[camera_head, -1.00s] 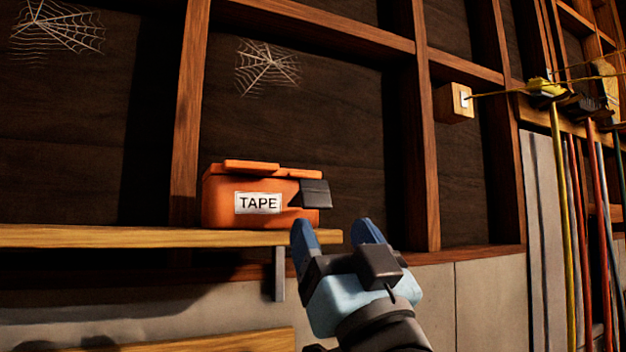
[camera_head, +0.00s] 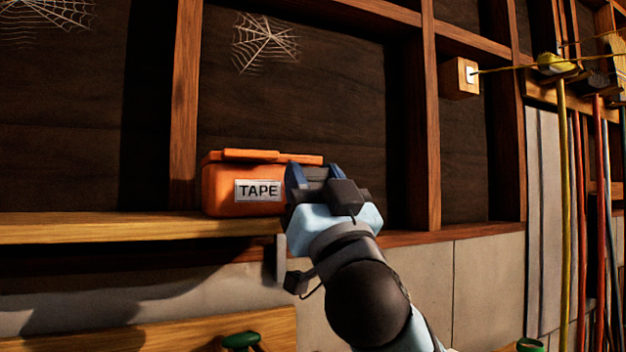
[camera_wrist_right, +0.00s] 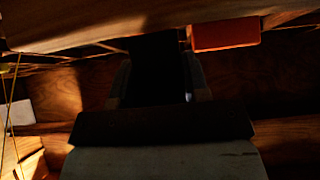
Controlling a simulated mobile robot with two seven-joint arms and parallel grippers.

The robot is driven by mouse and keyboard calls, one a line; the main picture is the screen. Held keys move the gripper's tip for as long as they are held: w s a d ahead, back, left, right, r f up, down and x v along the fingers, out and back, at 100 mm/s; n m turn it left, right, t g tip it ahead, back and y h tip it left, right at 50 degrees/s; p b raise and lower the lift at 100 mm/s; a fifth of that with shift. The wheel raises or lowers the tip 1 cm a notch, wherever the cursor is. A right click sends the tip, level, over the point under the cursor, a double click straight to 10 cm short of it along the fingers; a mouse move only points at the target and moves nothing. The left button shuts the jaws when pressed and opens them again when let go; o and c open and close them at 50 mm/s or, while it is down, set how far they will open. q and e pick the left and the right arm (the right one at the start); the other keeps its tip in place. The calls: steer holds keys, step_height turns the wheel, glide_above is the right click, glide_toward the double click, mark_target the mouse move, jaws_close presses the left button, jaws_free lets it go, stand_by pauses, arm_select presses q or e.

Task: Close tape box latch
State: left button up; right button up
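The orange tape box (camera_head: 222,188) with a white TAPE label sits at the right part of the wooden shelf (camera_head: 130,228). Its lid (camera_head: 262,156) lies on top. My right gripper (camera_head: 315,172) is at the box's right end, overlapping it in the head view. Its two blue fingers are apart. A dark grey piece, perhaps the latch (camera_head: 318,173), shows between them; the rest of the latch is hidden, and I cannot tell whether they touch it. In the right wrist view, an orange part of the box (camera_wrist_right: 225,34) shows beyond the fingers. My left gripper is out of view.
A wall stud (camera_head: 428,130) stands to the right of the box, with a dark panel behind. A metal bracket (camera_head: 281,258) is under the shelf's right end. Long-handled tools (camera_head: 566,200) hang far right. Green-handled items show at the bottom edge.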

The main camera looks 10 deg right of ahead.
steer(key=shift+c, duration=0.7)
steer(key=shift+r, duration=0.1)
steer(key=shift+w+a+r+g+h, duration=0.1)
steer(key=shift+r+g+h, duration=0.3)
steer(key=shift+g, duration=0.8)
steer(key=shift+w+a+r+g+h, duration=0.15)
steer(key=shift+w+g+h, duration=0.1)
steer(key=shift+g, duration=0.45)
steer(key=shift+w+d+r+g+h, duration=0.1)
steer(key=shift+r+g+h, duration=0.1)
steer(key=shift+g, duration=0.5)
steer(key=shift+w+a+r+g+h, duration=0.15)
steer(key=shift+w+g+h, duration=0.1)
steer(key=shift+g, duration=0.45)
steer(key=shift+d, duration=0.1)
